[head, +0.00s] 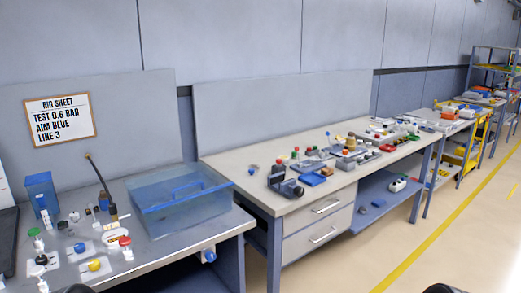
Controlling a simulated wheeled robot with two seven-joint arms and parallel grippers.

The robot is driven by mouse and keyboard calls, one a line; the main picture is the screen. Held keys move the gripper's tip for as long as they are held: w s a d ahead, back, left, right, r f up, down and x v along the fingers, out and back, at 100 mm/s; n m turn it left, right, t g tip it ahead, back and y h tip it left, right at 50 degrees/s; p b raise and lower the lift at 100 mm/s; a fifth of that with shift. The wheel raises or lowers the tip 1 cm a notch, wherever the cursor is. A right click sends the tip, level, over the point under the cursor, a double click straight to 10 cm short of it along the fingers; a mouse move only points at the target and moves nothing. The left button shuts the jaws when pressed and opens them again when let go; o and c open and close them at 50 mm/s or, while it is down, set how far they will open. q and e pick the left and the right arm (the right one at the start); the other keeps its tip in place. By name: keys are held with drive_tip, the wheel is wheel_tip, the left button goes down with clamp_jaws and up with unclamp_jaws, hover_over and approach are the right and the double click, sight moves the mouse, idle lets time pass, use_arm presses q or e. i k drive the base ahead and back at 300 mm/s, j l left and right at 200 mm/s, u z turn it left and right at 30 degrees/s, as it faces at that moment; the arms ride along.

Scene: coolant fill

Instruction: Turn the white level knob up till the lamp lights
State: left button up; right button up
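Several small controls stand on white plates on the near left bench (165,250). They include a yellow knob (94,265), a red-topped white piece (125,242), a dark dial (41,259) and a green-topped white piece (35,233). Some white parts lie among them, but they are too small to tell which is the white level knob. I cannot pick out a lit lamp. A clear blue-tinted tank (180,200) sits behind them to the right. Neither gripper is in view; only dark rounded shapes show at the bottom edge.
A sign (60,118) reads "TEST 0.6 BAR, AIM BLUE, LINE 3". A blue container (40,190) stands at the bench's left. A second bench (245,185) with drawers holds many small parts. The floor at right is clear.

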sight(74, 216)
drive_tip(key=u, duration=1.4)
